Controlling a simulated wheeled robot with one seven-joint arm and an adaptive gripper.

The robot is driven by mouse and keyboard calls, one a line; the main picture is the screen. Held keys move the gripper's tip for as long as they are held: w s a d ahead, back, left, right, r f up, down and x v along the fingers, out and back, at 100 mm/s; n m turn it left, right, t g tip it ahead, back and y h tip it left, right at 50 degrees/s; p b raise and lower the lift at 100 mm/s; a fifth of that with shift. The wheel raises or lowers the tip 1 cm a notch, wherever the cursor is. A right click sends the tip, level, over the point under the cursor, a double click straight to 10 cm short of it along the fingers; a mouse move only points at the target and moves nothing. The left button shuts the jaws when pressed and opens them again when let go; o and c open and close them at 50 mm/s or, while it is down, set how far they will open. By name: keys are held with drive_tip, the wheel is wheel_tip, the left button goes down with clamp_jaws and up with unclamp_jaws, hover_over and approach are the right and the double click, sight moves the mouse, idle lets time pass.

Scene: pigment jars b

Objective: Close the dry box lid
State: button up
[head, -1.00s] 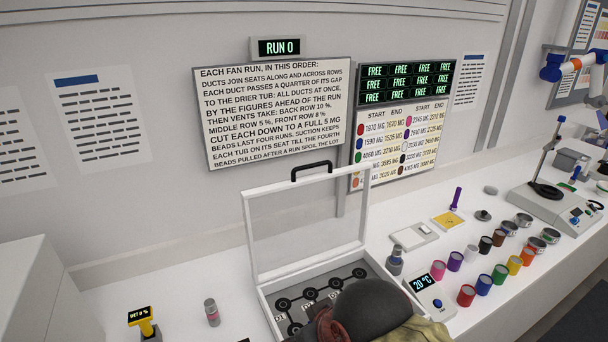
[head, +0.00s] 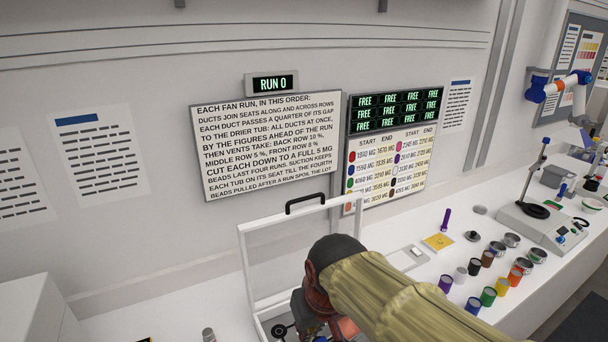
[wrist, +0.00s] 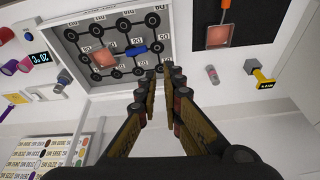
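The dry box lid is a clear panel in a white frame (head: 243,258) with a black handle (head: 320,202). It stands raised, near upright, at the back of the dry box in the head view. The dry box (head: 262,325) is mostly hidden there by my arm and the lower picture edge. The lid is not clear in the wrist view.
Several coloured jars (head: 488,296) and a white instrument (head: 545,222) stand on the counter to the right. A wall sign (head: 270,130) hangs behind the lid.

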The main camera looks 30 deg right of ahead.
drive_tip(key=shift+m, duration=0.6)
drive_tip(key=w+d+r+p, duration=0.2)
drive_tip(key=w, duration=0.2)
drive_tip(key=w+d+r+p, duration=0.2)
drive_tip(key=w+d+r, duration=0.1)
drive_tip(key=w, duration=0.1)
drive_tip(key=w+d+r+p, duration=0.2)
drive_tip(key=w+r, duration=0.1)
drive_tip(key=w, duration=0.2)
drive_tip(key=shift+d, duration=0.35)
clamp_jaws()
drive_tip(key=w+d+r+n+t+p, duration=0.1)
drive_tip(key=w+d+r+p, duration=0.1)
drive_tip(key=w+d+r, duration=0.35)
drive_tip(key=w+d+r+p, duration=0.1)
drive_tip(key=w+d+r, duration=0.1)
drive_tip(key=w, duration=0.7)
drive_tip(key=w+d+r+n+t+p, duration=0.1)
drive_tip(key=w+d+r+p, duration=0.1)
drive_tip(key=w+d+r, duration=0.35)
wheel_tip(320, 180, down, 11)
drive_tip(key=w+a+p, duration=0.1)
drive_tip(key=w+p, duration=0.1)
drive_tip(key=shift+w+r, duration=0.15)
